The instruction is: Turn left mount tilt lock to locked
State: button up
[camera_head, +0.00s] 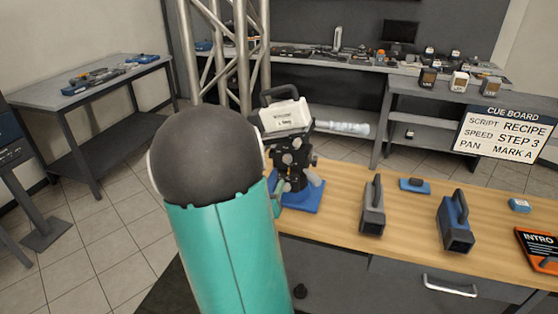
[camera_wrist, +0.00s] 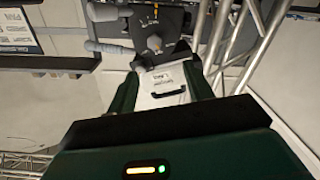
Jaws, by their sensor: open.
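The left mount (camera_head: 292,165) stands on a blue base (camera_head: 304,198) at the left end of the wooden bench. It is black with several grey knobs and levers and carries a white labelled unit (camera_head: 287,116). In the wrist view, grey knobs (camera_wrist: 101,13) and a dark plate (camera_wrist: 155,18) of the mount show beyond my fingers. My gripper (camera_wrist: 163,70) is open, its dark green fingers apart, with a white labelled part (camera_wrist: 163,79) showing between them. I cannot tell which knob is the tilt lock or its setting. My arm partly hides the mount in the head view.
On the bench stand a grey handled device (camera_head: 373,207), a blue handled device (camera_head: 455,222), a small blue item (camera_head: 415,185) and an orange INTRO board (camera_head: 538,247). A metal truss (camera_head: 232,60) rises behind the mount. A cue board (camera_head: 503,133) stands at the right.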

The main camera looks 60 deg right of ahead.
aim_at(287, 160)
jog(key=d, duration=0.4)
jog(key=w+d, duration=0.1)
jog(key=d, duration=0.9)
jog(key=shift+w, duration=0.2)
jog(key=c, duration=1)
